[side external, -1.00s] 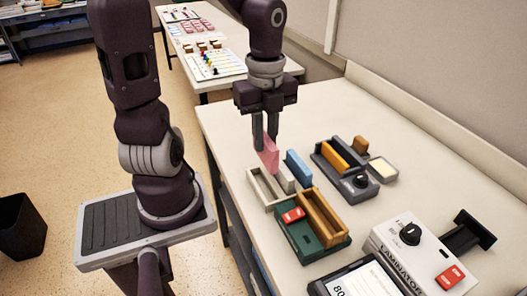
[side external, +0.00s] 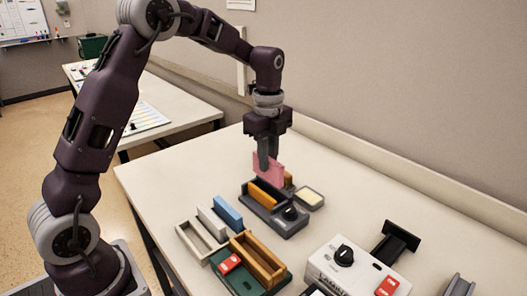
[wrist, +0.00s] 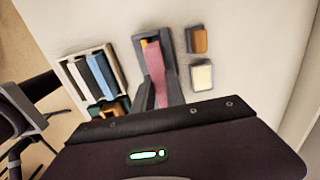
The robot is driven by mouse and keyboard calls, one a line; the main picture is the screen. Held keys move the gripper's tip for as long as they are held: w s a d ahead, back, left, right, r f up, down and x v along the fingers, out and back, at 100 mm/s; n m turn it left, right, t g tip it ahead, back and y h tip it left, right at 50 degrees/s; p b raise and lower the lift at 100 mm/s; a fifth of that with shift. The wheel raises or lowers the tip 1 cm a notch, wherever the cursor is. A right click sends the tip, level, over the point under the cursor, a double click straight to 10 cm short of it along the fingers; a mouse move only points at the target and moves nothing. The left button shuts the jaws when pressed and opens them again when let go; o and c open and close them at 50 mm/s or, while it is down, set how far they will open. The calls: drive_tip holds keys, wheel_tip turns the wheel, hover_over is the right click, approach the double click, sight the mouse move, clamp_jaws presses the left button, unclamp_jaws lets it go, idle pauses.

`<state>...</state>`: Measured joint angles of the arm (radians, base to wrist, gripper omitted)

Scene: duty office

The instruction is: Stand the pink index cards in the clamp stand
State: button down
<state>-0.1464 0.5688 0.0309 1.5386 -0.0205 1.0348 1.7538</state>
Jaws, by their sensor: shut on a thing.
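The pink index cards (side external: 273,173) stand upright in my gripper (side external: 264,166), which is shut on them. They also show in the wrist view (wrist: 162,70). The dark grey stand with a black knob (side external: 291,213), which looks like the clamp stand, lies directly below my gripper. An orange piece (side external: 266,194) stands in its slot. The cards' lower edge is close above or behind this orange piece; I cannot tell whether it touches the stand. In the wrist view the pink cards overlap the dark stand (wrist: 138,58).
A pale tray (side external: 182,232), a white block (side external: 212,221) and a blue block (side external: 228,211) lie at left. A green base (side external: 240,284) with a wooden box is in front. A cream pad (side external: 309,197) lies right of the stand. A white control box (side external: 330,262) is at right.

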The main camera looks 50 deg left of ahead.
sight(266, 179)
wheel_tip(266, 179, down, 6)
drive_tip(key=shift+f, duration=0.1)
drive_tip(key=shift+s+f, duration=0.2)
drive_tip(key=shift+f, duration=0.35)
idle(0.3)
drive_tip(key=c, duration=1.3)
unclamp_jaws()
drive_tip(key=shift+w+r, duration=0.15)
drive_tip(key=shift+r, duration=4.45)
